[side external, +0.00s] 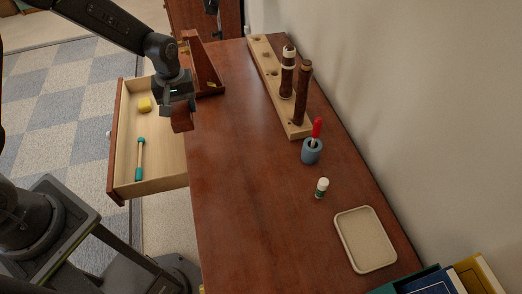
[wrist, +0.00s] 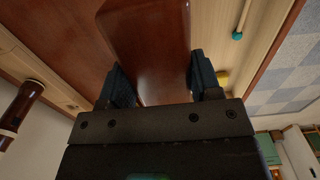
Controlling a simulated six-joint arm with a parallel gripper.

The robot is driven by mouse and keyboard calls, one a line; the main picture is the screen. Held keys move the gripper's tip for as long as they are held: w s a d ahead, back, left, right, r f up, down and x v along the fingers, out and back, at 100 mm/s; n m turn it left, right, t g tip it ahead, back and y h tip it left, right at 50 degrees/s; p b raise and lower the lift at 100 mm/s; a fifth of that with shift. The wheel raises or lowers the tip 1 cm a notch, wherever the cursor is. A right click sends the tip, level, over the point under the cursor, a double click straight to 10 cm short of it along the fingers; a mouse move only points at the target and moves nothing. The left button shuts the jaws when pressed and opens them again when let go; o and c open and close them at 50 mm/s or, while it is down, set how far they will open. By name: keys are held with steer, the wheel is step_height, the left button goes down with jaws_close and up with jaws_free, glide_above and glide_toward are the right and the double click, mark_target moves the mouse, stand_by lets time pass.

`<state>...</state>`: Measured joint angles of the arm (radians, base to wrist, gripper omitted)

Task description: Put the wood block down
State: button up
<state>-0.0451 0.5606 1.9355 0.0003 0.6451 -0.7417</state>
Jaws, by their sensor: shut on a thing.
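The wood block (side external: 182,121) is reddish brown, and its lower part shows below my gripper (side external: 178,100) in the side view. My gripper is shut on it and holds it near the left edge of the brown wooden top (side external: 240,180), beside the open drawer (side external: 160,175). In the wrist view the glossy block (wrist: 148,35) fills the space between the two dark fingers of my gripper (wrist: 158,75). Its upper part in the side view is hidden by my gripper. I cannot tell how far its underside is above the surface.
A wooden angled stand (side external: 203,65) is close behind my gripper. The drawer holds a yellow block (side external: 145,104) and a teal-ended stick (side external: 139,160). A peg rack (side external: 268,75), blue holder (side external: 312,151), glue stick (side external: 321,188) and beige tray (side external: 365,240) line the right. The top's middle is clear.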

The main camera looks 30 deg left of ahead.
glide_above(226, 149)
step_height(226, 149, down, 7)
steer(key=shift+r, duration=0.15)
steer(key=shift+f, duration=2)
steer(key=o, duration=1)
steer(key=shift+s+f, duration=0.1)
steer(key=shift+f, duration=0.05)
step_height(226, 149, up, 12)
steer(key=shift+r, duration=0.2)
